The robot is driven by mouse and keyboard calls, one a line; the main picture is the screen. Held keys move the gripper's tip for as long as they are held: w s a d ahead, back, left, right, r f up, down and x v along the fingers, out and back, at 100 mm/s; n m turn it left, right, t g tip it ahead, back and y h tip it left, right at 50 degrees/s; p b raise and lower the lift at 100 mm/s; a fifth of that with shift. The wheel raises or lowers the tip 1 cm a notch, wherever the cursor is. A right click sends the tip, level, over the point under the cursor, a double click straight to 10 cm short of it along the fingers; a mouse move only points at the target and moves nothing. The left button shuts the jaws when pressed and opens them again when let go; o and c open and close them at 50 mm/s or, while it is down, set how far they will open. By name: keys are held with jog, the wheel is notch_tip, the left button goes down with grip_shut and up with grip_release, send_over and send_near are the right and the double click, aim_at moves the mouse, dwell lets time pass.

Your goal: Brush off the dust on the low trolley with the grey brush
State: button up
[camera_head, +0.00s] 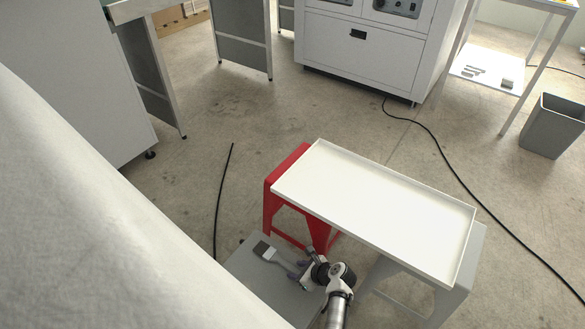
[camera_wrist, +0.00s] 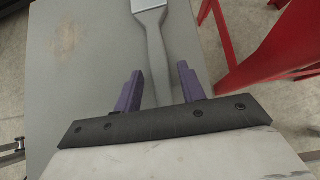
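The grey brush (camera_head: 263,251) lies flat on the grey top of the low trolley (camera_head: 245,268). In the wrist view its wide head is at the top edge and its handle (camera_wrist: 155,50) runs down toward my gripper (camera_wrist: 159,72). A brownish dust patch (camera_wrist: 68,38) shows on the trolley top (camera_wrist: 95,75), left of the brush. My gripper (camera_head: 296,269) is over the trolley with its purple fingers open. The handle lies between the fingers in the wrist view, with gaps on both sides. I cannot tell how high the fingers are above it.
A white tray (camera_head: 372,203) rests on a red stool (camera_head: 283,180) and a grey stool (camera_head: 470,255), close beside the trolley. Black cables (camera_head: 222,195) lie on the floor. A white cabinet (camera_head: 365,45) and a grey bin (camera_head: 552,125) stand farther back. Open floor lies between.

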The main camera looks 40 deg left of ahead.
jog(key=shift+a+f, duration=0.1)
jog(key=shift+c, duration=0.6)
grip_shut()
notch_tip(320, 180, up, 10)
jog(key=p, duration=1.1)
